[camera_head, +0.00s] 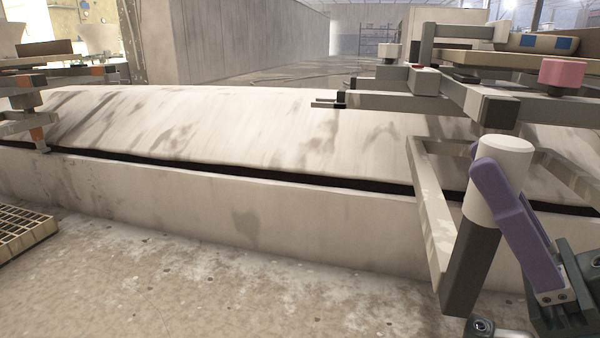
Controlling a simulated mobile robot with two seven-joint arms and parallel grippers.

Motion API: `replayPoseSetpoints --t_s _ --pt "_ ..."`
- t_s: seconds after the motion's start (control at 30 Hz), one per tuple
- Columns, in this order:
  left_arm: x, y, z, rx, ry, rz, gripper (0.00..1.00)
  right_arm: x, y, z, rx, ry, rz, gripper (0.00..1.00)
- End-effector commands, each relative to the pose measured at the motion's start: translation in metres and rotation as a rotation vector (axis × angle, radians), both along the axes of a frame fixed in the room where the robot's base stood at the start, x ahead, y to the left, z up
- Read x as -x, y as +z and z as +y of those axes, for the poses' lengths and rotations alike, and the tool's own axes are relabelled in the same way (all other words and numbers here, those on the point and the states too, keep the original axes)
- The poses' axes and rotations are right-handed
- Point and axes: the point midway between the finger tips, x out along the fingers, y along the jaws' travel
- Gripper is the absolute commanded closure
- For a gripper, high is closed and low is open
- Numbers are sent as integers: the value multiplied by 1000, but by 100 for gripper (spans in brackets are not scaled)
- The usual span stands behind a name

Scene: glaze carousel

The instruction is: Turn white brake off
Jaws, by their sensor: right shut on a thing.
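The white brake shows as a white cylindrical grip (506,149) at the right. It sits at the upper end of a beige and dark grey bar (470,262), which leans a little. My right gripper (490,185) comes in from the lower right. Its purple finger lies against the side of the white grip, and the gripper is shut on it. My left gripper is out of view.
A beige frame with a pink knob (562,73) stands above and behind the brake. A long, low, stained pale wall (230,205) crosses the view. Another stand (75,75) is at the far left, with a floor grate (20,232) below. The floor at lower centre is clear.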

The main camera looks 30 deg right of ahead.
Motion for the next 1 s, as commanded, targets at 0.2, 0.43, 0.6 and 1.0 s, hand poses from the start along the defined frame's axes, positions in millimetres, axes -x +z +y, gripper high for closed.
replayPoseSetpoints --t_s 0.2,0.43,0.6,1.0 --pt "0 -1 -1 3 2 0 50 1 -1 -1 -8 -1 -3 100" --pt "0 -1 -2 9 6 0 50 1 -1 -1 -9 -1 -1 57" --pt "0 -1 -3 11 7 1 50 1 -1 -1 -7 -1 -2 38" --pt "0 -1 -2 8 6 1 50 2 -4 -2 -6 -1 -2 29"
